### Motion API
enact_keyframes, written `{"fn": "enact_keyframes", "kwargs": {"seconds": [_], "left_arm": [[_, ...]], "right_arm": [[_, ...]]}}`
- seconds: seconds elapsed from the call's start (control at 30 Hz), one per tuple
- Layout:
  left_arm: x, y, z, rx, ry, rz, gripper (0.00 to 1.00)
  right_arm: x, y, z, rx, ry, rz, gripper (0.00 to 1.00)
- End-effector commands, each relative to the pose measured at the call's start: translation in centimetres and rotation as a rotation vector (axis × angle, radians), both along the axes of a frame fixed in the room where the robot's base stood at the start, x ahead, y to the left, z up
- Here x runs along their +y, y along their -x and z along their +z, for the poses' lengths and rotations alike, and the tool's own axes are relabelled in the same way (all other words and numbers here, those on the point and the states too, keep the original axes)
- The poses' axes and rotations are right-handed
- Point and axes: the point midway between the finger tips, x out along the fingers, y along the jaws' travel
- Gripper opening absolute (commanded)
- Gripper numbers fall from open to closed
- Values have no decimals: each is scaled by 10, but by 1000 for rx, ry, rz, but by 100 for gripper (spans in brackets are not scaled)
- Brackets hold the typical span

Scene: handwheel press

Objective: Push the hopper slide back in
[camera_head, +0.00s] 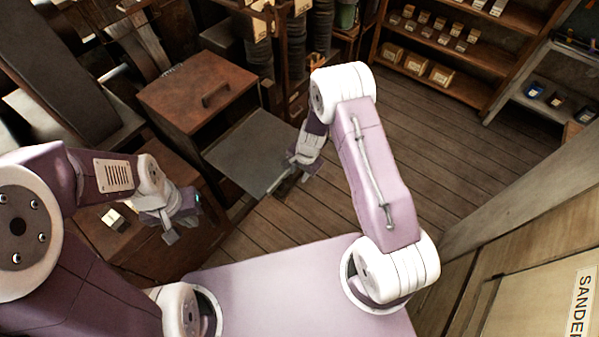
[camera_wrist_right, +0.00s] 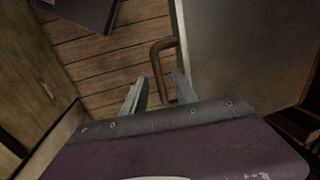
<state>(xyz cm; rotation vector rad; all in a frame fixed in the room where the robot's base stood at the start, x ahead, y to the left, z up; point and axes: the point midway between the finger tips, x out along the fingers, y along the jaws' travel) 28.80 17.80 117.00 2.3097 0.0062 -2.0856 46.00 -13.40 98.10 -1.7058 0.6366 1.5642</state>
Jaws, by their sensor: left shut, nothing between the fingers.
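The hopper slide (camera_head: 258,150) is a flat dark grey plate sticking out from under a brown wooden hopper box (camera_head: 190,95). Its large grey face (camera_wrist_right: 240,50) fills the right of the right wrist view, with a bent brown handle (camera_wrist_right: 157,62) on its edge. My right gripper (camera_head: 283,182) is at the slide's outer edge. In the right wrist view its two fingers (camera_wrist_right: 158,82) are apart, with part of the handle between them; contact cannot be made out. My left gripper (camera_head: 175,230) is shut and empty, left of the slide and apart from it.
A small pale block (camera_head: 113,219) lies on a wooden surface near my left gripper. Shelves (camera_head: 440,50) with small boxes stand at the back right. A pale wooden panel (camera_head: 530,260) is at the right. The plank floor (camera_head: 420,130) between is clear.

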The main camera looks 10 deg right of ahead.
Motion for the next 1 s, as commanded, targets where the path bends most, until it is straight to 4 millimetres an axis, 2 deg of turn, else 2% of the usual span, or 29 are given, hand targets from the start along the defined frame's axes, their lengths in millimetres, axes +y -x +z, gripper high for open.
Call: {"fn": "enact_keyframes", "kwargs": {"seconds": [0.23, 0.27, 0.37, 0.4, 1.0], "left_arm": [[0, 0, 0, 0, 0, 0, 0], [0, 0, 0, 0, 0, 0, 0], [0, 0, 0, 0, 0, 0, 0], [0, 0, 0, 0, 0, 0, 0], [0, 0, 0, 0, 0, 0, 0]], "right_arm": [[0, -1, -2, 0, 0, 1, 34], [0, 0, -2, 0, 0, 0, 32], [0, 0, -2, 0, 0, 0, 4], [0, 0, -2, 0, 0, 0, 0], [0, 0, -2, 0, 0, 0, 0]]}}
